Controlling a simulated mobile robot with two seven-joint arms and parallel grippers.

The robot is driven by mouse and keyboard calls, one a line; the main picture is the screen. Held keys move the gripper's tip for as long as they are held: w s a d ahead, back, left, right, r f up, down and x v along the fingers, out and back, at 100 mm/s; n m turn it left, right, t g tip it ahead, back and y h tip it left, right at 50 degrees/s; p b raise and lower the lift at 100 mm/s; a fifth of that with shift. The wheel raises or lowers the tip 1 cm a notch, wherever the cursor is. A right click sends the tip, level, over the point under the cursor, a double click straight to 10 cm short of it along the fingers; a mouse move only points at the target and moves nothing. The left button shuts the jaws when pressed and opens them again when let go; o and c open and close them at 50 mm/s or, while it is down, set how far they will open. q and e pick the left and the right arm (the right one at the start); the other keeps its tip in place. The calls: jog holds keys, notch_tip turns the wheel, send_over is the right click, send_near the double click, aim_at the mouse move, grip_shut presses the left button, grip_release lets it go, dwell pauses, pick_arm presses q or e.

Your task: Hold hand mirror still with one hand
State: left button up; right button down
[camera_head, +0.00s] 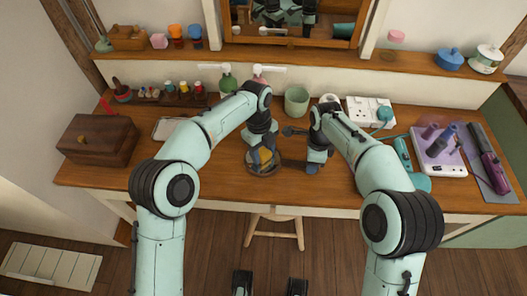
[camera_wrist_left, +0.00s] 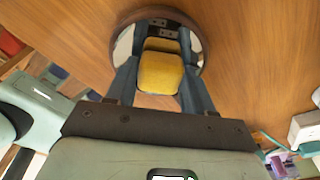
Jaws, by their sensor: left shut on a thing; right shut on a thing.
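The hand mirror (camera_head: 251,171) has a round brown rim and lies low over the desk in the head view, its handle (camera_head: 292,163) pointing right. My right gripper (camera_head: 312,168) is shut at the handle's right end. My left gripper (camera_head: 264,163) is over the round glass, shut on a yellow block (camera_wrist_left: 160,72) that looks like a sponge. In the left wrist view the mirror's rim (camera_wrist_left: 201,38) shows beyond the block, and the glass reflects the fingers. I cannot tell whether the block touches the glass, or whether the mirror rests on the desk.
The wooden desk (camera_head: 215,185) is clear in front of the mirror. A dark wooden box (camera_head: 97,140) stands at left. A green cup (camera_head: 297,101) and a white socket strip (camera_head: 368,111) stand behind. Styling tools and a white device (camera_head: 438,163) are at right. A stool (camera_head: 274,229) stands below.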

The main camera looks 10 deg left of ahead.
aim_at(277, 161)
pick_arm(q)
jog(key=shift+s+d, duration=0.15)
jog(key=shift+d, duration=2)
jog(key=shift+a, duration=2.25)
jog(key=shift+w+r, duration=0.2)
jog(key=shift+a+r, duration=0.1)
jog(key=shift+r, duration=2.8)
jog(key=shift+r, duration=1.5)
jog(key=shift+f, duration=0.15)
